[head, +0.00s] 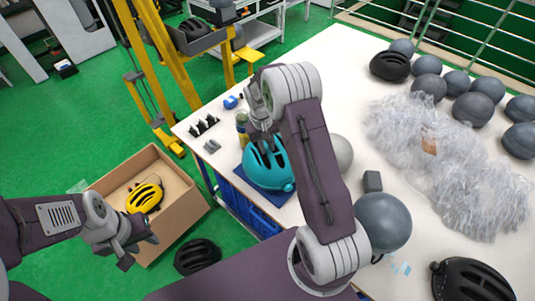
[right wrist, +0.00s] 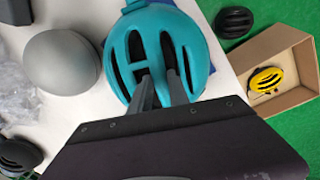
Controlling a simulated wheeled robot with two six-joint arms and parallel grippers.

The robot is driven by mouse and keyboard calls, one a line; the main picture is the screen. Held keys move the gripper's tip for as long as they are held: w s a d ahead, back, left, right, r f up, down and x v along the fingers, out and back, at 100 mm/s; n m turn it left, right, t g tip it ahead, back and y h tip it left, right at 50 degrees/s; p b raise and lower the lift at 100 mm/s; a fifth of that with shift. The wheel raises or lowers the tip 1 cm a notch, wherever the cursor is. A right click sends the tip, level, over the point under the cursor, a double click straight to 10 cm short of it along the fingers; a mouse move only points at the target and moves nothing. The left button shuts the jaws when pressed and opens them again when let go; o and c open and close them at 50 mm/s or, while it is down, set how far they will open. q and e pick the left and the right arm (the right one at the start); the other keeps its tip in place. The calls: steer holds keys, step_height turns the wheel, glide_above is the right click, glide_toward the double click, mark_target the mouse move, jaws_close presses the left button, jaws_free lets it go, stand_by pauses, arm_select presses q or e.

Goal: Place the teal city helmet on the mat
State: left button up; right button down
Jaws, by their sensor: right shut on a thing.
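The teal city helmet (head: 268,172) is over a dark blue mat (head: 277,198) at the table's near left edge, covering most of it. It looks upright, dome up; whether it rests fully on the mat I cannot tell. My right gripper (head: 262,141) is shut on the helmet from above. In the right wrist view, the gripper fingers (right wrist: 158,88) reach the vents of the teal helmet (right wrist: 185,35). My left gripper (head: 138,250) is empty, its fingers apart, near an open cardboard box at the left.
The cardboard box (head: 185,200) holds a yellow helmet (head: 144,198). A black helmet (head: 197,257) lies on the green floor. A pale grey ball (head: 341,153) and a larger grey ball (head: 383,221) are right of the teal helmet. Clear plastic wrap (head: 440,150) covers the table's right part. A yellow tower (head: 160,60) stands behind.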

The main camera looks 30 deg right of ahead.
mark_target(267, 152)
step_height(267, 152, down, 4)
steer(key=shift+s+r, duration=0.1)
steer(key=shift+r, duration=0.15)
steer(key=shift+f, duration=0.15)
steer(key=c, duration=1.2)
jaws_free()
steer(key=shift+c, duration=0.2)
steer(key=shift+p, duration=0.3)
steer(key=shift+r, duration=0.45)
step_height(267, 152, up, 11)
steer(key=a+b, duration=0.1)
steer(key=b, duration=0.1)
steer(key=s+a+f, duration=0.1)
steer(key=s+a, duration=0.2)
steer(key=s, duration=0.6)
steer(key=s+a+t+y, duration=0.1)
steer(key=s+a, duration=0.3)
steer(key=s, duration=0.6)
steer(key=shift+a+f, duration=0.15)
steer(key=shift+f, duration=0.25)
steer(key=shift+s, duration=0.15)
